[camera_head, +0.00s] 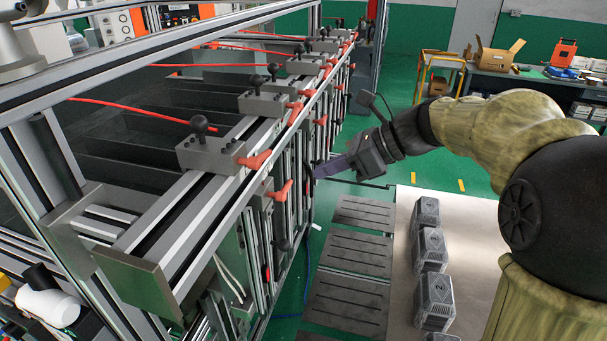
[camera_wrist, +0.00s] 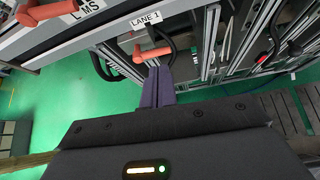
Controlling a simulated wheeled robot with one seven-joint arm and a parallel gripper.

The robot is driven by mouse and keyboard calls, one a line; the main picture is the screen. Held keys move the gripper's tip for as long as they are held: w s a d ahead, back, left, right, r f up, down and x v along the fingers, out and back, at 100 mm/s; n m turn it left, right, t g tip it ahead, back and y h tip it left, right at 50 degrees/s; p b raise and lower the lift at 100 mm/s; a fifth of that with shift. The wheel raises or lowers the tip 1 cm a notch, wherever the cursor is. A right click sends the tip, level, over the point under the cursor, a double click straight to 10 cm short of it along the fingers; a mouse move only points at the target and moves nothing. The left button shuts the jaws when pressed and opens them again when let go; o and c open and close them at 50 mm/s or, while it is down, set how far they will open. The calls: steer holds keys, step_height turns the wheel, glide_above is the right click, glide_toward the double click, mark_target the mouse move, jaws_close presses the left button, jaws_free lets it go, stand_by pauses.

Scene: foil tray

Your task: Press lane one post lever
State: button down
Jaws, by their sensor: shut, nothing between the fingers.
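The lane one post lever (camera_wrist: 150,53) is an orange handle below the "LANE 1" label (camera_wrist: 146,20) in the wrist view. It points toward the left and tilts slightly down at that end. My gripper (camera_wrist: 158,70) has its purple fingers shut together and empty, with the tips close to the lever. I cannot tell whether they touch it. In the head view my gripper (camera_head: 318,171) reaches left to the lane frame. I cannot single out the lane one lever there.
The metal frame (camera_head: 215,205) carries several orange levers. Dark slatted plates (camera_head: 350,255) and a pale table (camera_head: 470,230) with grey blocks (camera_head: 431,250) lie below my arm.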

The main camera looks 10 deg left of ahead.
mark_target(290, 185)
steer(key=p+x, duration=0.1)
steer(key=x, duration=0.4)
steer(key=shift+a+f, duration=0.2)
steer(key=shift+a, duration=0.15)
